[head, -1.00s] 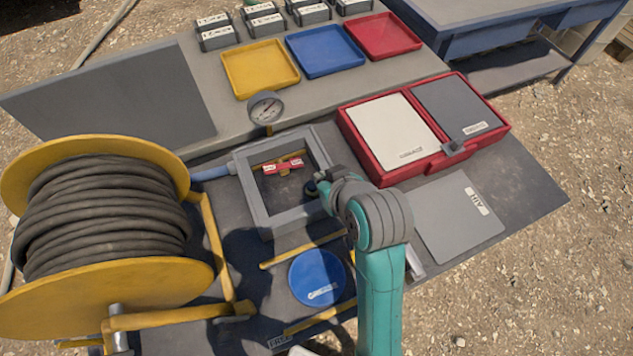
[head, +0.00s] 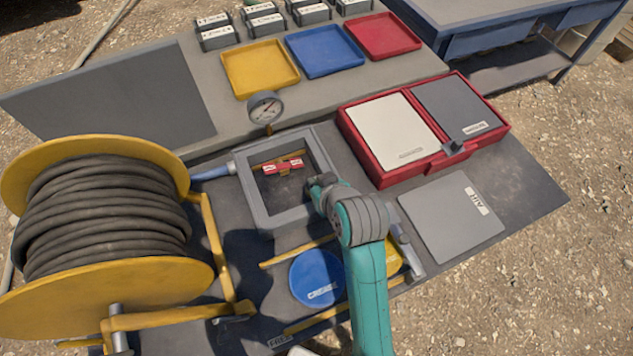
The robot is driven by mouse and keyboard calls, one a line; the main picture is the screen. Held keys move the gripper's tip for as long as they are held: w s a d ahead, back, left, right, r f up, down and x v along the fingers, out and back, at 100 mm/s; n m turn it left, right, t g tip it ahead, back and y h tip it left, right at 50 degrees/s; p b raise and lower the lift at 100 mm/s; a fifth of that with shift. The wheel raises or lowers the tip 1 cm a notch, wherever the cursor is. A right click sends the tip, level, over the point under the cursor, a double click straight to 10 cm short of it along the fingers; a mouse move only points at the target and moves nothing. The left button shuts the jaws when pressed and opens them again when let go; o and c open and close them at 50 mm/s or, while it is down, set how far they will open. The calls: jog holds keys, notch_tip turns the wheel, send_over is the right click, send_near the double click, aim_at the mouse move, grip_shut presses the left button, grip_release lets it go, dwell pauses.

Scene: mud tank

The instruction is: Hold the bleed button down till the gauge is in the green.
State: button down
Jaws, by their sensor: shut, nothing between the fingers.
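The round gauge (head: 266,108) stands on a short yellow stem behind the grey open frame. Its dial is pale, with a reddish needle mark. It is too small to tell whether the needle is in a green band. Inside the frame (head: 245,190), a red block (head: 284,167) with white markings sits on a yellow pipe. I cannot make out the bleed button. My gripper (head: 319,184) is shut and empty, at the frame's right side, right of and nearer than the red block. Its fingertips are mostly hidden by my wrist, so I cannot tell whether they touch anything.
A yellow hose reel (head: 110,285) stands at left. A red case (head: 440,165) and a grey plate (head: 452,217) lie at right. A blue disc (head: 318,277) and a partly hidden yellow disc (head: 393,257) lie in front. Yellow, blue and red trays sit behind.

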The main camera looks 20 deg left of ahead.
jog(key=shift+s+f, duration=0.1)
jog(key=shift+f, duration=1.2)
jog(key=shift+d+f, duration=0.1)
dwell(0.3)
dwell(1.3)
jog(key=shift+r, duration=0.5)
jog(key=r, duration=0.4)
jog(key=shift+s+d+r, duration=0.1)
jog(key=shift+d+r, duration=0.1)
jog(key=v, duration=0.9)
jog(key=shift+r, duration=0.2)
